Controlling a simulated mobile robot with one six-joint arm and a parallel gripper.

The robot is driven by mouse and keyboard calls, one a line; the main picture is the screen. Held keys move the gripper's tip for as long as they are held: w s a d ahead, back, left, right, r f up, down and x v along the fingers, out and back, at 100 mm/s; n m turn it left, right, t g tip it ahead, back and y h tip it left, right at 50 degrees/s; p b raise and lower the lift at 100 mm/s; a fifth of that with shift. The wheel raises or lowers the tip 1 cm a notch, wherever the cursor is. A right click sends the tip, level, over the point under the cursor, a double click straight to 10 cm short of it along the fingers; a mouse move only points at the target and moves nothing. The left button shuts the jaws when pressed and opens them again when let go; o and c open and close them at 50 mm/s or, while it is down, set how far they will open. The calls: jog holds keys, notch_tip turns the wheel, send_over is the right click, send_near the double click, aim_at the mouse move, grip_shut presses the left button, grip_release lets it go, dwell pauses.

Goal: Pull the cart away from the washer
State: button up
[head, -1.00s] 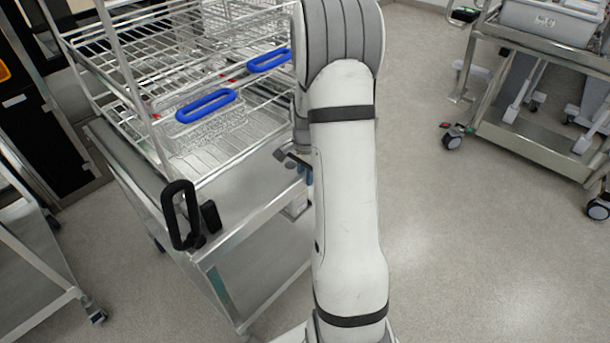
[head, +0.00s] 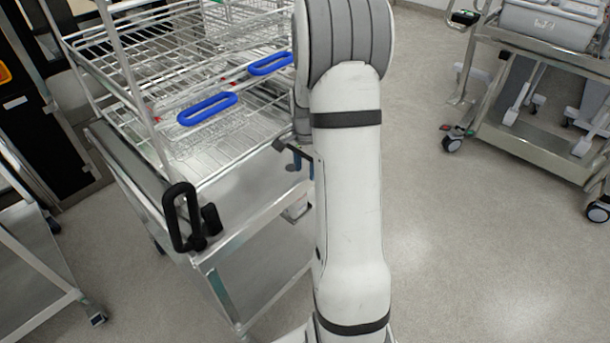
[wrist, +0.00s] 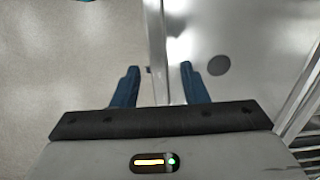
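The steel cart (head: 255,210) stands at left centre in the head view, carrying wire racks with blue handles. A black loop handle (head: 183,217) rises from its front left corner. My gripper (head: 298,160) is at the cart's front right corner, mostly hidden behind my arm. In the wrist view, my gripper's two blue fingers (wrist: 158,85) are apart, with a steel edge of the cart (wrist: 156,45) running between them. I cannot tell whether either finger touches it. A dark-panelled machine (head: 45,130), possibly the washer, stands behind the cart at far left.
Another steel cart or table (head: 35,265) stands close by at lower left. A steel trolley (head: 530,145) with grey bins stands at upper right. The grey floor (head: 450,250) between my arm and that trolley is clear.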

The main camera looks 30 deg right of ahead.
jog(key=shift+r, duration=1.95)
jog(key=shift+s+a+r, duration=0.15)
jog(key=shift+a+r, duration=0.15)
jog(key=shift+r, duration=0.05)
jog(key=s+a+r+n+t+p, duration=0.2)
jog(key=s+a+r+n+p, duration=0.4)
jog(key=s+a+r+n, duration=0.8)
jog(key=s+a+r, duration=0.3)
jog(key=s+a, duration=0.1)
jog(key=s, duration=0.2)
jog(key=shift+r+t+p, duration=0.2)
jog(key=shift+t+p, duration=0.1)
jog(key=shift+p, duration=0.1)
jog(key=shift+s, duration=0.1)
jog(key=shift+c, duration=0.2)
jog(key=shift+c, duration=0.2)
